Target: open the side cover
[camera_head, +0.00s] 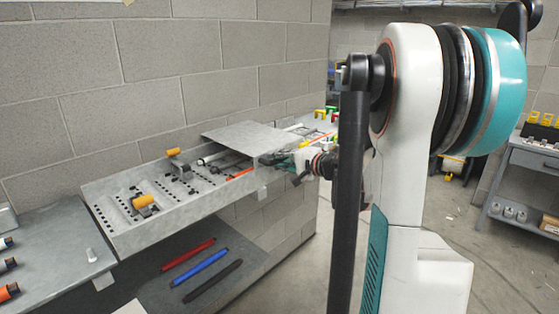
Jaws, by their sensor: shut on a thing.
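The side cover (252,136) is a flat grey metal plate over the middle of a long grey drive unit (160,218). Dark interior shows under its front edge. My gripper (283,163) is at the cover's right front corner and appears shut on its edge. The fingertips are small here, so the exact grip is hard to make out. Part of the unit beyond the cover is hidden behind my arm.
Orange knobs (143,201) stand on the unit's left part. Red (188,254), blue (199,267) and black bars lie on the shelf below. A block wall runs behind. A workbench (530,150) stands at the far right, with open floor between.

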